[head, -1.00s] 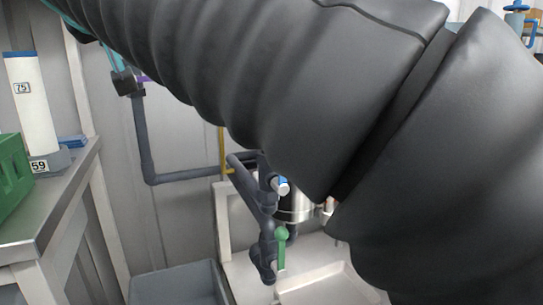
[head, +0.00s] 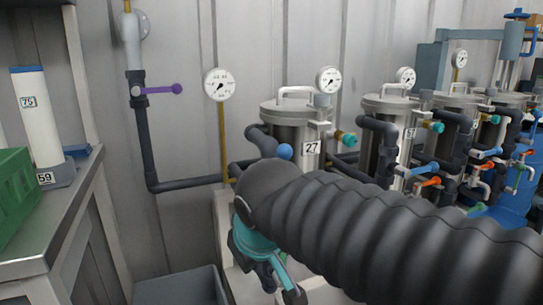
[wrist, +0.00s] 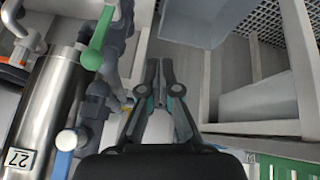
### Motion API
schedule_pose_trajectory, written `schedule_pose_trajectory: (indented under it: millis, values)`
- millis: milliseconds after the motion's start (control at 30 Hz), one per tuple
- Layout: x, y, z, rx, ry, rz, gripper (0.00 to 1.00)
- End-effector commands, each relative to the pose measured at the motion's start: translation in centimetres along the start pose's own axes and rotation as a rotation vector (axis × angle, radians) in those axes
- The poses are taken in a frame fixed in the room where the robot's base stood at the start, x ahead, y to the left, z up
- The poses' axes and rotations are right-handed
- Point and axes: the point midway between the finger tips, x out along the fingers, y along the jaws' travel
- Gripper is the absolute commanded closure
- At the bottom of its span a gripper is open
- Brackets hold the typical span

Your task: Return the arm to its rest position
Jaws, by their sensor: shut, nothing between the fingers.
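My arm, in a ribbed black sleeve, reaches in from the right edge of the head view and ends low at the centre, in front of the vessel labelled 27 (head: 312,147). A teal wrist part shows at its end, angled downward. My gripper (wrist: 159,78) is seen in the wrist view with its two dark fingers together and nothing between them. In the head view the sleeve and wrist hide most of it. In the wrist view, vessel 27 (wrist: 45,105) and its pipes lie left of the fingers, apparently apart from them.
Steel vessels (head: 390,125) with gauges and coloured valve handles line the wall to the right. A purple-handled valve (head: 165,90) is on the left pipe. A steel bench (head: 60,200) at left holds a white cylinder (head: 42,120) and a green crate (head: 12,195). A grey bin (head: 180,287) stands low.

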Motion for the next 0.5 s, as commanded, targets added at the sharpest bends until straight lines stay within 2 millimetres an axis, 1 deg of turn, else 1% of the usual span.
schedule_pose_trajectory:
  millis: [33, 67, 100, 167, 200, 300, 400, 500]
  values:
    - [-0.1, 1.4, 2.8, 0.059, -0.033, 0.002, 1.00]
    - [0.0, 2.0, 4.4, 0.090, -0.049, 0.000, 1.00]
    - [0.1, 2.6, 6.4, 0.132, -0.068, -0.001, 1.00]
    - [0.2, 3.4, 9.3, 0.199, -0.094, 0.001, 1.00]
    - [0.2, 3.9, 11.0, 0.245, -0.108, 0.005, 1.00]
    - [-0.1, 5.0, 14.9, 0.361, -0.131, 0.023, 1.00]
    - [-0.8, 6.2, 17.7, 0.457, -0.134, 0.059, 1.00]
    - [-2.1, 7.6, 18.9, 0.526, -0.114, 0.104, 1.00]
